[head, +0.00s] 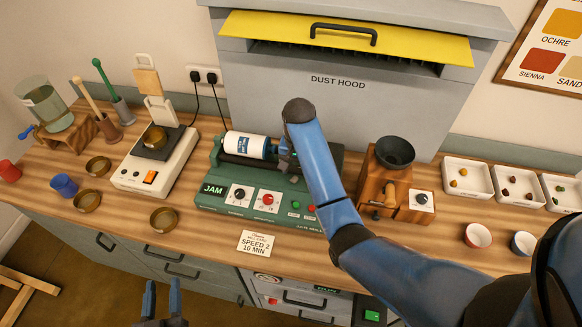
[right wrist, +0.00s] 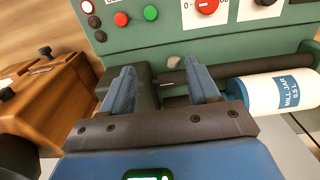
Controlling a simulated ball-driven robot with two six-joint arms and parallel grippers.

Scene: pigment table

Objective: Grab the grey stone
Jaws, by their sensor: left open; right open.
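A small grey stone (right wrist: 174,62) shows in the right wrist view, on the green jar mill (right wrist: 130,45) by its dark rollers. In the head view I cannot make the stone out; my right arm covers that part of the mill (head: 225,194). My right gripper (right wrist: 160,78) is open above the mill, its two blue fingers on either side of the stone in the picture, with nothing held. My left gripper (head: 162,288) is open and empty at the bottom of the head view, in front of the table edge.
The white mill jar (head: 248,146) lies on the rollers beside the right gripper. A wooden grinder (head: 375,185) stands right of the mill, a scale (head: 150,172) left. The dust hood (head: 350,110) rises behind. White trays (head: 467,197) hold small stones at right.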

